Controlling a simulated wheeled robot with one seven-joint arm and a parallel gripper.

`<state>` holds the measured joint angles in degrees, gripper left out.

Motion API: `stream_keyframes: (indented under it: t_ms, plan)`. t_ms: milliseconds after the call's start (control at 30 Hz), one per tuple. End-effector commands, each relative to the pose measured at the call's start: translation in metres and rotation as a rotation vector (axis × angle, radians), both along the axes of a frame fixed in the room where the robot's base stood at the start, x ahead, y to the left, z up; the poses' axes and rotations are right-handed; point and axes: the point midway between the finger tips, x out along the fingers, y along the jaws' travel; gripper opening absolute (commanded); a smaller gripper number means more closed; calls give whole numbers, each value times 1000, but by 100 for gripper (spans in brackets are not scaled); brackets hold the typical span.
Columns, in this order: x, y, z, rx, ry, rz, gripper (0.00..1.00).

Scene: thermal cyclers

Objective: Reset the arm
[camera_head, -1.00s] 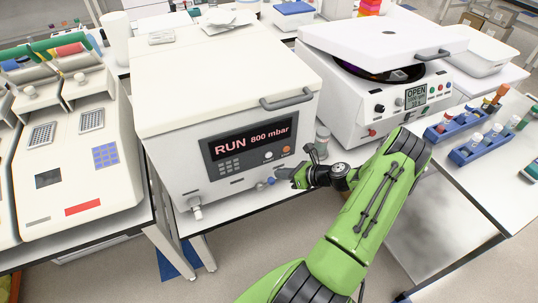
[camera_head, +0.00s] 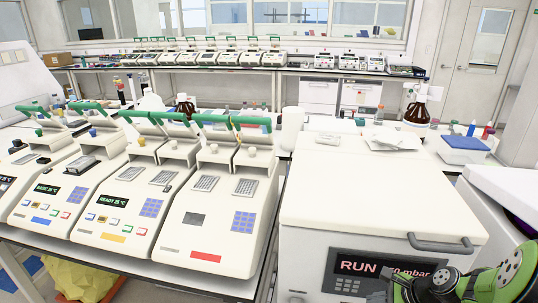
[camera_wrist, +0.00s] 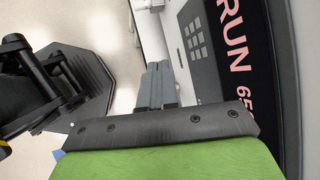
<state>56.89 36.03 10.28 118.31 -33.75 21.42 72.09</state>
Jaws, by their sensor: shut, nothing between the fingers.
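My green arm (camera_head: 505,280) shows at the lower right of the head view, in front of the white machine with the "RUN" display (camera_head: 372,267). It covers part of the pressure reading. My gripper (camera_wrist: 159,82) is in the wrist view, with its two grey fingers together and empty. It is close beside the machine's dark display panel (camera_wrist: 245,60), which reads "RUN 65" with the rest cut off. In the head view the fingertips cannot be made out.
Thermal cyclers (camera_head: 215,215) with green-handled lids stand on the bench to the left. The white machine has a grey lid handle (camera_head: 440,245). A blue-lidded box (camera_head: 464,148) sits behind it. Open floor (camera_wrist: 90,25) shows in the wrist view.

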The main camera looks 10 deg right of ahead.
Motion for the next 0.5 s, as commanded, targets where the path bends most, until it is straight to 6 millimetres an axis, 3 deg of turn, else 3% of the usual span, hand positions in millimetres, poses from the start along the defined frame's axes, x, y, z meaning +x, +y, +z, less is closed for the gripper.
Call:
stream_keyframes:
  t_ms: [33, 100, 267, 400, 500]
  plan:
    - [-2, 20, 24, -118, -13, 142, 0]
    - [-11, 46, 52, -274, -30, 342, 0]
    - [-48, 99, 112, -599, -92, 765, 0]
    - [-97, 136, 156, -844, -173, 1094, 0]
    - [-136, 153, 176, -991, -247, 1299, 0]
